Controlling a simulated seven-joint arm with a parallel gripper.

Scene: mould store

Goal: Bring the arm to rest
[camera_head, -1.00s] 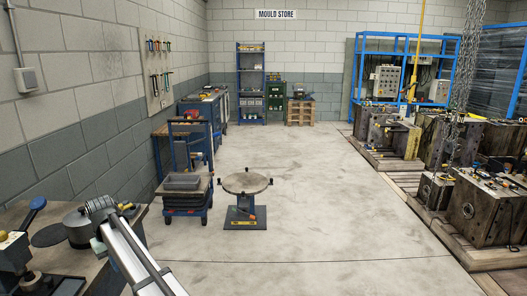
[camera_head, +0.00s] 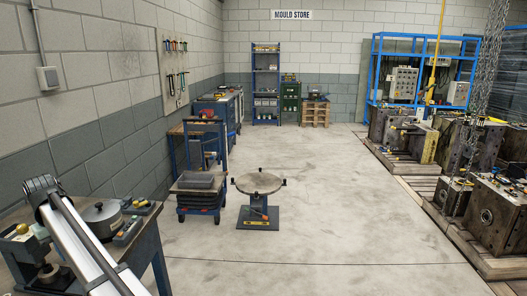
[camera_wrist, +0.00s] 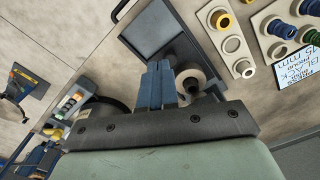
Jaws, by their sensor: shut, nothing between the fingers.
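My gripper (camera_wrist: 158,82) shows in the wrist view with its two blue-grey fingers together and nothing between them. It is above the workbench top, near a dark grey tray (camera_wrist: 152,32) and a pale ring (camera_wrist: 203,80); whether it touches either cannot be told. In the head view my arm reaches over the bench (camera_head: 152,248) at lower left, and the gripper itself is not visible there.
A trolley (camera_head: 197,199) and a round-topped stand (camera_head: 259,184) are beyond. The middle floor is clear.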

